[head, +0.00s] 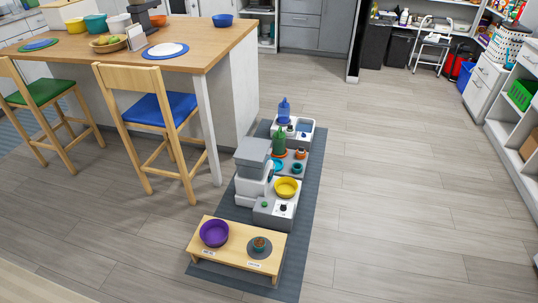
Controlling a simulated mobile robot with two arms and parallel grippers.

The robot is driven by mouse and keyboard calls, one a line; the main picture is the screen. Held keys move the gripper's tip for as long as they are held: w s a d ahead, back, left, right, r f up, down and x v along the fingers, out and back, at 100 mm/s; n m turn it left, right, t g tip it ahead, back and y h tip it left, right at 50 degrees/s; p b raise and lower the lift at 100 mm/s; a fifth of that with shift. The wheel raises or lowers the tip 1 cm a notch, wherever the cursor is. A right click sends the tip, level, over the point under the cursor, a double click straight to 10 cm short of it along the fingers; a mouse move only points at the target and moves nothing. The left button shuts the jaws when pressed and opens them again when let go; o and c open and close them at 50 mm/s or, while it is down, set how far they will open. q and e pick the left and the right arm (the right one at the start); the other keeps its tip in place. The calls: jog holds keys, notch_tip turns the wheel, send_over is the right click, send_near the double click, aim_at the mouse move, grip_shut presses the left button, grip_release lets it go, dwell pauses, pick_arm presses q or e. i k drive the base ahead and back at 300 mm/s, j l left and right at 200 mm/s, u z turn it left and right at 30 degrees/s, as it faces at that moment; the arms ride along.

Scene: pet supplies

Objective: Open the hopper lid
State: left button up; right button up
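The pet feeder's hopper (252,166) is a grey box on a white body, standing on the floor mat in the lower middle. A yellow bowl (287,187) sits on the feeder's grey base (265,212), to the right of the hopper. Small controls show on the base's front. Neither of my grippers is in view.
The feeder stands on a grey mat (310,215). A low wooden stand (230,237) with a purple bowl (214,233) is in front. Behind are a green bottle (279,143) and a blue-bottled dispenser (284,110). A blue-seated chair (165,108) stands left. Floor at right is clear.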

aim_at(252, 149)
jog(key=i+l+u, duration=0.15)
jog(key=u, duration=0.25)
jog(key=i+l+u, duration=0.15)
jog(key=u, duration=0.2)
jog(key=i+l+u, duration=0.1)
jog(key=l, duration=0.25)
jog(key=i+l+u, duration=0.1)
jog(key=i+l, duration=0.15)
jog(key=i+l+u, duration=0.1)
jog(key=l, duration=0.35)
jog(key=i+l+u, duration=0.1)
jog(key=l, duration=0.25)
jog(key=i+l+u, duration=0.1)
jog(key=l, duration=0.3)
jog(key=i, duration=0.1)
